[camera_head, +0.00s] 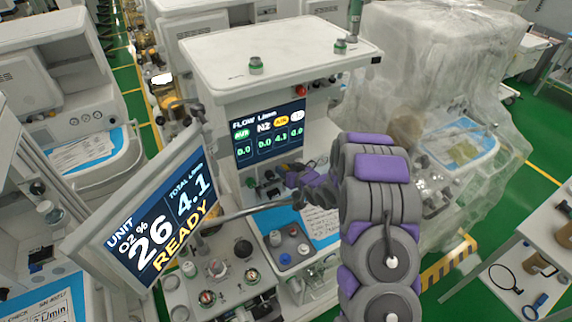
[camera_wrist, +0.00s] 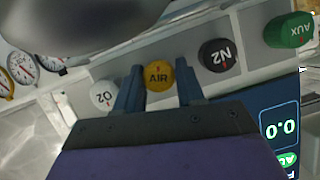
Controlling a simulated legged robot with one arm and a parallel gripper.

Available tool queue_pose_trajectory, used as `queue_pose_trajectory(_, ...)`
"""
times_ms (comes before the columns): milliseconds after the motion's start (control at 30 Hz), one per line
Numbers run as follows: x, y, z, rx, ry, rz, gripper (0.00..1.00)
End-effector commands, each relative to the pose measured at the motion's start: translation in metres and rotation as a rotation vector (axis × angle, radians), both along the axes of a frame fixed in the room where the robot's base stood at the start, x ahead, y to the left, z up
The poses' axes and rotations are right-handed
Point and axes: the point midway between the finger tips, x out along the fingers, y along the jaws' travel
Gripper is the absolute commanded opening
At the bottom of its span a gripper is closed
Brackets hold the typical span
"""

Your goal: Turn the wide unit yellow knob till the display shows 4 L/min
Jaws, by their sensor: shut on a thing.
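The yellow knob marked AIR (camera_wrist: 159,76) sits on the white front panel in the wrist view. My gripper (camera_wrist: 160,84) is shut on it, one blue finger on each side. In the head view my purple and grey gripper (camera_head: 292,177) reaches in below the flow display, and the knob cannot be made out there. The flow display (camera_head: 268,132) reads 0.0, 0.0, 4.1 and 0.0, with 4.1 under the yellow AIR label. The tilted unit screen (camera_head: 150,222) reads O2 26 %, total 4.1 L/min and READY.
In the wrist view, a white O2 knob (camera_wrist: 103,94), a black N2 knob (camera_wrist: 216,55) and a green AUX knob (camera_wrist: 288,31) flank the yellow one. Round gauges (camera_wrist: 22,68) are at the left. A plastic-covered unit (camera_head: 440,90) stands right of the cart.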

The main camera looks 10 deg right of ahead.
Motion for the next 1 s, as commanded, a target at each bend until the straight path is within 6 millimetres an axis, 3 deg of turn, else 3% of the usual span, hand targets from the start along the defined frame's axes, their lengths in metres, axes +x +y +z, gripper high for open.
queue_pose_trajectory(367,0.000,-0.001,0.000,0.010,0.002,-0.001,0.08)
queue_pose_trajectory(400,0.000,-0.001,0.000,0.009,0.002,-0.001,0.42)
queue_pose_trajectory(433,0.000,-0.001,0.000,0.009,0.002,-0.001,0.44)
queue_pose_trajectory(767,-0.004,-0.002,0.001,0.009,0.002,-0.002,0.44)
queue_pose_trajectory(1000,-0.033,-0.016,0.016,0.010,0.001,-0.003,0.44)
